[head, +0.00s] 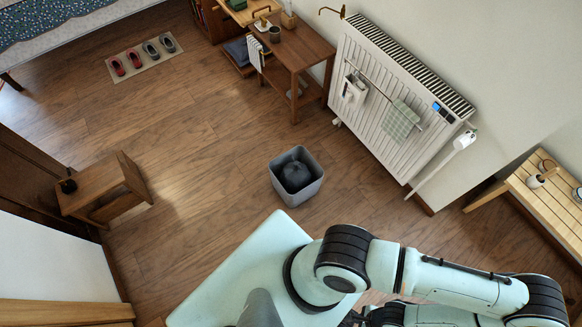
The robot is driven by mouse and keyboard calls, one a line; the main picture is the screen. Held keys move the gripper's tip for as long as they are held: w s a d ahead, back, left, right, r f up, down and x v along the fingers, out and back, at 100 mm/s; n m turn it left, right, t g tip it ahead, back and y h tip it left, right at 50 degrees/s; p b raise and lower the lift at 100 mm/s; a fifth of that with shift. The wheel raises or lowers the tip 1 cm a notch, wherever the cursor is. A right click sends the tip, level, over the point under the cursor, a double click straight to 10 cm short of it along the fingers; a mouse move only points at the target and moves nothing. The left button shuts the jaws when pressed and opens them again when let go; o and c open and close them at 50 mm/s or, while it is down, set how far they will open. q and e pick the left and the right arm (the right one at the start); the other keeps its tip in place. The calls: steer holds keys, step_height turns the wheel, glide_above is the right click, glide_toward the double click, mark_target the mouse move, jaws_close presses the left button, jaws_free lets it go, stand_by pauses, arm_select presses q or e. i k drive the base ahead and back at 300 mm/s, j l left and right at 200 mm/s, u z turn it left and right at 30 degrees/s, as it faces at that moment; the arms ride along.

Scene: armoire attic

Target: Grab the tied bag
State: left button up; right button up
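The tied bag (295,176) is dark, nearly black, with a gathered top. It sits inside a grey square bin (285,196) on the wooden floor, near the middle of the head view. The bin's walls hide the bag's lower part. My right arm crosses the lower right of the view and folds back along the bottom edge. A small dark part at its end (352,318) shows there, mostly hidden, and its finger state cannot be made out. My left gripper is not in view. The bag is well apart from my arm.
A white radiator (385,95) with a towel stands on the right wall. Floor around the bin is clear. Slippers lie on a mat (150,69).

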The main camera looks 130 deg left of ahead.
mark_target(296, 176)
steer(key=u, duration=4.45)
steer(key=i+j+z, duration=0.25)
steer(key=i+j, duration=0.15)
steer(key=j, duration=0.2)
steer(key=i+j+z, duration=0.2)
steer(key=i+j, duration=0.2)
steer(key=j, duration=0.25)
steer(key=i+j+z, duration=0.15)
steer(key=j, duration=0.15)
steer(key=i+j+z, duration=0.1)
steer(key=j, duration=0.3)
steer(key=i+j+z, duration=0.1)
steer(key=j, duration=0.25)
steer(key=i, duration=0.1)
